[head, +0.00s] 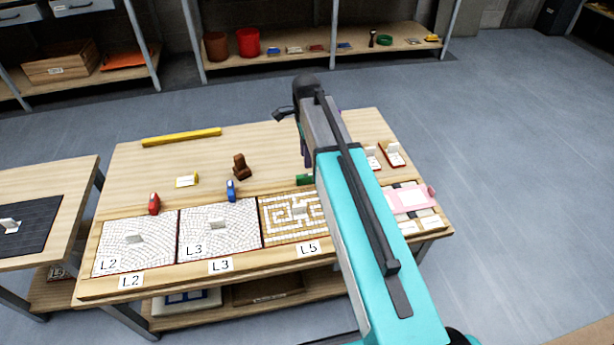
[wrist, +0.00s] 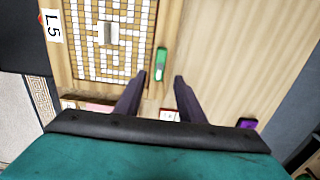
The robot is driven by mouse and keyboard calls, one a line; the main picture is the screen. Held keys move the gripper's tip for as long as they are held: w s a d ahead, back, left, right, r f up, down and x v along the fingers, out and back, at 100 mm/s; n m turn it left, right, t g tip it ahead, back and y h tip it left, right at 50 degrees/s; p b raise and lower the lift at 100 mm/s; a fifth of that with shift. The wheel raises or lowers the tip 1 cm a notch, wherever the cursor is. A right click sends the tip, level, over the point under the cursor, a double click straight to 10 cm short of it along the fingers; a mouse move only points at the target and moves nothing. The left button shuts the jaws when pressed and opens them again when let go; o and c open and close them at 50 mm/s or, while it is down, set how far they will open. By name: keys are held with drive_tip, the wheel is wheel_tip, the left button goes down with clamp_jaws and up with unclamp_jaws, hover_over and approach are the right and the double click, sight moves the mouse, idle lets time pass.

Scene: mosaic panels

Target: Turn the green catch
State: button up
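The green catch (head: 304,180) sits at the back edge of the L5 mosaic panel (head: 283,236), partly hidden by my arm in the head view. In the wrist view the green catch (wrist: 161,62) is a small upright-looking bar with a pale spot, beside the tiled L5 panel (wrist: 127,40). My gripper (wrist: 160,78) is open, its two dark fingers apart, with the catch showing just beyond and between the fingertips. Nothing is between the fingers that I can see as held. In the head view my gripper (head: 307,155) hangs over the table behind the panel.
The L2 panel (head: 120,254) with a red catch (head: 154,204) and the L3 panel (head: 205,246) with a blue catch (head: 230,190) lie to the left. A brown block (head: 241,166) and a yellow bar (head: 182,137) lie behind. A pink piece (head: 410,198) is at right.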

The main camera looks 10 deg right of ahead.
sight(307, 175)
wheel_tip(307, 175, down, 10)
drive_tip(key=shift+f+b, duration=0.15)
drive_tip(key=shift+b, duration=0.2)
drive_tip(key=shift+c, duration=0.4)
clamp_jaws()
